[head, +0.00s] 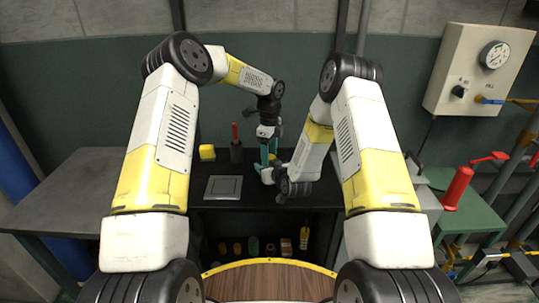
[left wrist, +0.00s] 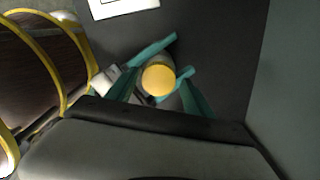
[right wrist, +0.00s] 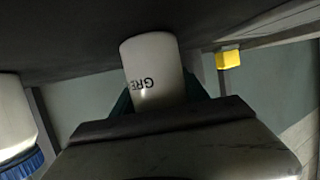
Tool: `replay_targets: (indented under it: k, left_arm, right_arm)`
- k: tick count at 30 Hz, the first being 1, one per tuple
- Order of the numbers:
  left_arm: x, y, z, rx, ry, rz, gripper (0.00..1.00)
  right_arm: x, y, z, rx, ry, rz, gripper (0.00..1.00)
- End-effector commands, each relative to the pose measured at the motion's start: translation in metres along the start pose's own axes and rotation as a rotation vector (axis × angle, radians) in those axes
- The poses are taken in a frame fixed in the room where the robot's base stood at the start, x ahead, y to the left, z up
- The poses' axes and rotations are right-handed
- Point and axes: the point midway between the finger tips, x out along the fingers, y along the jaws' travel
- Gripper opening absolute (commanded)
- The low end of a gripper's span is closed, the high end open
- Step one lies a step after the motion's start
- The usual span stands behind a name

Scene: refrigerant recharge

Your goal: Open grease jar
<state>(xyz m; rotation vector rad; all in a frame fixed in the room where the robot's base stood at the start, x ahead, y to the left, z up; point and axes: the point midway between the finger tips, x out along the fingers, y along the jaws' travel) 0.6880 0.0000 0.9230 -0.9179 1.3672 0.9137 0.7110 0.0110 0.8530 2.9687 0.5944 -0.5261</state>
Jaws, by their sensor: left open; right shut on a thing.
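The grease jar (right wrist: 153,68) is a white cylinder with part of a dark "GRE" label, seen in the right wrist view. My right gripper (right wrist: 158,88) is shut on its body, with a teal finger on each side. In the left wrist view, the jar's round yellow lid (left wrist: 158,80) shows from above. My left gripper (left wrist: 160,86) is open, with its teal fingers spread on either side of the lid; I cannot tell whether they touch it. In the head view, my left gripper (head: 268,155) points down over the jar, which is mostly hidden by the grippers.
Several small items fill the shelf below. A green table (head: 470,222) with a red cylinder (head: 458,188) stands right.

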Motion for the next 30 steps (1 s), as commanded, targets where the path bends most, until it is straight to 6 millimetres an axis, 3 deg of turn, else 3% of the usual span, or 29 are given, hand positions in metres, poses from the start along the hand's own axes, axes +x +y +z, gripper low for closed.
replay_targets:
  k: [12,19,20,21,23,30]
  left_arm:
    - [-0.043,0.000,-0.001,0.002,0.001,0.002,0.66]
    - [-0.045,0.001,-0.001,0.001,0.001,0.002,0.66]
    - [-0.045,0.001,-0.001,0.001,0.001,0.002,0.66]
    - [-0.045,0.001,-0.001,0.001,0.001,0.002,0.66]
    - [-0.045,0.001,-0.001,0.001,0.001,0.002,0.66]
    - [-0.045,0.001,-0.001,0.001,0.001,0.002,0.66]
  right_arm:
    - [0.000,0.001,0.000,0.000,0.001,0.002,0.00]
    - [0.000,0.001,0.000,0.000,0.001,0.002,0.00]
    - [0.000,0.001,0.000,0.000,0.001,0.002,0.58]
    - [0.000,0.001,0.000,0.000,0.001,0.002,0.66]
    - [0.000,0.001,0.000,0.000,0.001,0.001,0.78]
    - [0.000,0.001,0.000,0.000,0.000,0.002,0.78]
